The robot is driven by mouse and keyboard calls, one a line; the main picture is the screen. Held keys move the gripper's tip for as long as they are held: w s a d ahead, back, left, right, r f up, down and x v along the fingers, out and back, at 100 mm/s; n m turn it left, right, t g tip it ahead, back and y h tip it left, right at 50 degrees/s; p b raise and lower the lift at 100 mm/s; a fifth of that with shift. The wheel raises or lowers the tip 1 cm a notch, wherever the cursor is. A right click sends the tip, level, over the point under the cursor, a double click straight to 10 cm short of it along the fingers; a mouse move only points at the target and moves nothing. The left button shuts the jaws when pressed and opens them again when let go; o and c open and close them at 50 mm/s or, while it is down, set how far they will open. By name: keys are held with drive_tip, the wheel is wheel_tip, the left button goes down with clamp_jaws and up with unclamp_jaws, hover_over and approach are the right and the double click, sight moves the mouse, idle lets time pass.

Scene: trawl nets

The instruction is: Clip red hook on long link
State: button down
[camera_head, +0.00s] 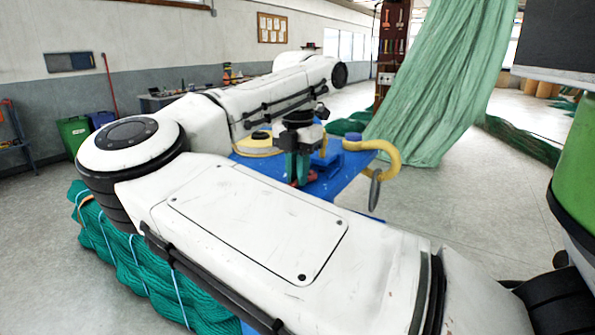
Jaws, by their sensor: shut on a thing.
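My gripper (300,182) points down over the blue table, with dark green fingers under a black wrist. A small red thing, apparently the red hook (311,177), shows at its fingertips; my gripper is shut on it, though its shape is mostly hidden. A long grey metal link (375,190) hangs from a thick yellow hook (390,155) at the table's right edge. The link is to the right of my gripper and apart from it.
The blue table (345,187) holds a yellow-rimmed coil (255,146) and a blue block (326,160). A green net (435,90) hangs behind on the right. Bundled teal net (120,255) lies at the left.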

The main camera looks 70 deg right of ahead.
sight(296, 180)
drive_tip(key=c, duration=1.1)
unclamp_jaws()
wheel_tip(296, 180, up, 10)
drive_tip(key=b, duration=0.1)
drive_tip(key=shift+w+a+r, duration=0.15)
drive_tip(key=shift+a+r, duration=0.05)
drive_tip(key=shift+r, duration=0.05)
